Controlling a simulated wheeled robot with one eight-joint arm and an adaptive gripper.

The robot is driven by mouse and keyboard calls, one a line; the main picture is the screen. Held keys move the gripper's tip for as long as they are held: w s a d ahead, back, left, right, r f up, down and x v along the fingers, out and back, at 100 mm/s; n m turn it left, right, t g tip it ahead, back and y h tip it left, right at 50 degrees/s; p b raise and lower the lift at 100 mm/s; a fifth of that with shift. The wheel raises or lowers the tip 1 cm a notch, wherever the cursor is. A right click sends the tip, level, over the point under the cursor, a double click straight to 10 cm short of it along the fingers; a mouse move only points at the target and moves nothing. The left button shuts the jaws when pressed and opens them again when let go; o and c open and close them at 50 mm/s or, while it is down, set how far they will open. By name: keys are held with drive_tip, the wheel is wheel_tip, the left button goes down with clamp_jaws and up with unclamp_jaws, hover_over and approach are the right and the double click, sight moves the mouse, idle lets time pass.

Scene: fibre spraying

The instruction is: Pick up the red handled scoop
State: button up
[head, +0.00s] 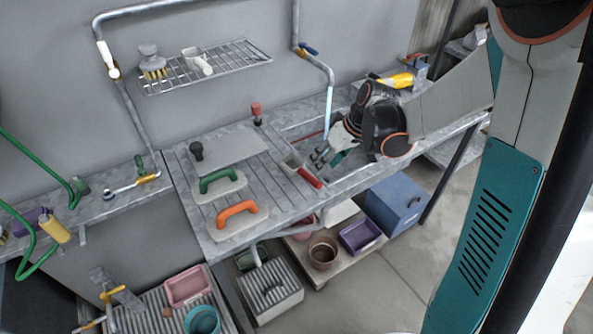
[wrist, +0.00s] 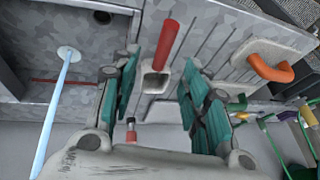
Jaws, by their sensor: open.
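The red-handled scoop (head: 311,178) lies on the grey grooved worktop near its front edge, beside the sink opening. Its pale grey bowl (head: 292,163) points to the back left and its handle to the front right. In the wrist view the red handle (wrist: 167,44) points up and the bowl (wrist: 155,86) shows between the fingers. My gripper (head: 325,157) is open, just right of the scoop in the head view. The wrist view shows the gripper (wrist: 158,72) with its teal fingers on either side of the scoop; I see no contact.
An orange-handled trowel (head: 238,212) and a green-handled trowel (head: 218,182) lie left on the worktop. A red-topped tool (head: 257,112) stands behind. A light blue water stream (head: 329,112) falls from the tap into the sink. A wire shelf (head: 210,72) hangs above.

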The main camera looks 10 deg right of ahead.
sight(310, 175)
drive_tip(key=b+x, duration=0.1)
drive_tip(key=x, duration=0.3)
drive_tip(key=shift+f, duration=0.15)
drive_tip(key=shift+a+b+x, duration=0.2)
drive_tip(key=shift+b+x, duration=0.4)
drive_tip(key=shift+x, duration=0.75)
drive_tip(key=shift+a+b+x, duration=0.2)
drive_tip(key=shift+b+x, duration=0.4)
drive_tip(key=shift+x, duration=0.7)
drive_tip(key=shift+w+r, duration=0.1)
drive_tip(key=shift+r, duration=0.15)
drive_tip(key=shift+f, duration=0.1)
drive_tip(key=shift+c, duration=0.2)
clamp_jaws()
